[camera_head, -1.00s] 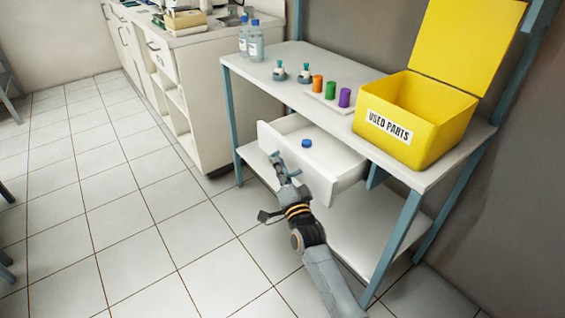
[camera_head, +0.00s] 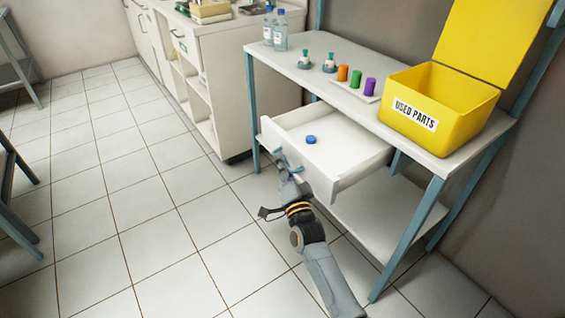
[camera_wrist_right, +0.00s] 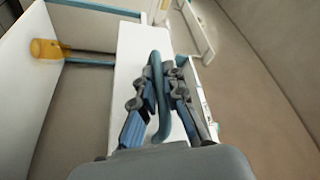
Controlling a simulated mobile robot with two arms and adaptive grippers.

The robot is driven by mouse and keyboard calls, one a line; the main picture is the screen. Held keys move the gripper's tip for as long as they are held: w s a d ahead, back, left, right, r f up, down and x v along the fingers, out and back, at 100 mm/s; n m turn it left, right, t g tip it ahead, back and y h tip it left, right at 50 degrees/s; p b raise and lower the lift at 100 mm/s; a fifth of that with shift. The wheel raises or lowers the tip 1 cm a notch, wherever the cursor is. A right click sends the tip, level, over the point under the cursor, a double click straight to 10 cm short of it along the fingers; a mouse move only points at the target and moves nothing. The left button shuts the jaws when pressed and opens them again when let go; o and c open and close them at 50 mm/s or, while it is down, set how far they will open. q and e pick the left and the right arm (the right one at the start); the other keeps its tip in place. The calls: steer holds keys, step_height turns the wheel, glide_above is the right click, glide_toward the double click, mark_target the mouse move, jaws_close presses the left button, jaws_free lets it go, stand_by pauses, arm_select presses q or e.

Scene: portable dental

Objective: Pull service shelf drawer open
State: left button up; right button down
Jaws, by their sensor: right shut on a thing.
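The white drawer (camera_head: 350,165) of the service shelf (camera_head: 345,72) stands pulled out from under the tabletop. A small blue round cap (camera_head: 311,139) lies inside it. My right gripper (camera_head: 284,161) is at the middle of the drawer's front. In the right wrist view my right gripper (camera_wrist_right: 160,105) is shut on the blue curved drawer handle (camera_wrist_right: 158,75), with one finger on each side of it. In the head view the gripper mostly hides the handle. My left gripper is not in view.
A yellow "USED PARTS" box (camera_head: 428,123) with its lid up stands on the shelf's top. Orange, green and purple pieces (camera_head: 356,83) and two bottles (camera_head: 279,36) are there too. A white cabinet (camera_head: 205,75) stands to the left. The tiled floor ahead of the drawer is clear.

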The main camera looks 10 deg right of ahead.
steer(key=c, duration=1.7)
jaws_free()
steer(key=shift+s, duration=0.1)
steer(key=v, duration=1.2)
steer(key=shift+f, duration=0.1)
